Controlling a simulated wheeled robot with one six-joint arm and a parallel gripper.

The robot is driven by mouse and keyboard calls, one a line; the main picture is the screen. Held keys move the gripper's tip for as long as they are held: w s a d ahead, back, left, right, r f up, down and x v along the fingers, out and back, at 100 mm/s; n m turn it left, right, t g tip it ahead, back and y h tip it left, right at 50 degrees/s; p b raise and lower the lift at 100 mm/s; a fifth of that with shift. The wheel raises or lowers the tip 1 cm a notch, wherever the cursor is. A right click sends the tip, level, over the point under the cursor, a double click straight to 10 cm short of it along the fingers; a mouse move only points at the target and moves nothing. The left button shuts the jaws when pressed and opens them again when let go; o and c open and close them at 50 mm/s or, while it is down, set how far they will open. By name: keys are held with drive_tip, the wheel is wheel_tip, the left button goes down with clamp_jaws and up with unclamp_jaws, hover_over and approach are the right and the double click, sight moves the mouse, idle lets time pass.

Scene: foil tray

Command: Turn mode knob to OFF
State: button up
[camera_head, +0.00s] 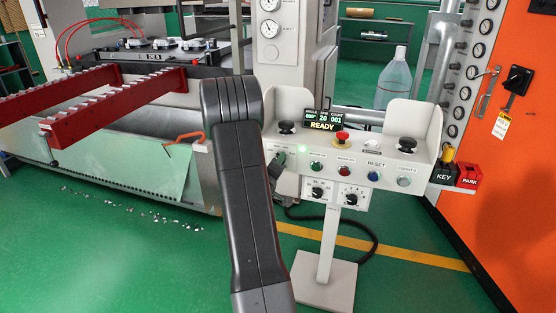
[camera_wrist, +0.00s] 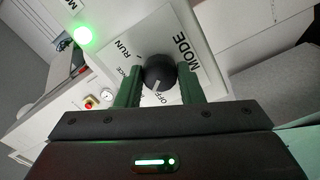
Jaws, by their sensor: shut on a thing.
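The mode knob (camera_wrist: 159,72) is round and black with a white pointer line, on a white plate lettered MODE, RUN and OFF in the wrist view. Another label is partly covered by a finger. The pointer aims down and slightly left in the picture, near the OFF lettering; I cannot tell whether it lines up exactly. My gripper (camera_wrist: 160,80) has its green fingers on both sides of the knob, shut on it. In the head view my gripper (camera_head: 279,164) is at the left end of the control console (camera_head: 300,180), and my arm hides the knob.
The console carries a READY display (camera_head: 323,121), a red mushroom button (camera_head: 341,138), a row of push buttons and two lower knobs (camera_head: 318,193). A green lamp (camera_wrist: 84,36) glows near the mode plate. An orange cabinet (camera_head: 520,150) stands right; red rails (camera_head: 110,110) are left.

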drive_tip(key=n+p, duration=0.1)
drive_tip(key=n, duration=0.3)
drive_tip(key=shift+n+p, duration=0.4)
idle(0.4)
drive_tip(key=o, duration=1)
drive_tip(key=v, duration=1.4)
drive_tip(key=shift+w+d, duration=0.1)
drive_tip(key=shift+d, duration=0.05)
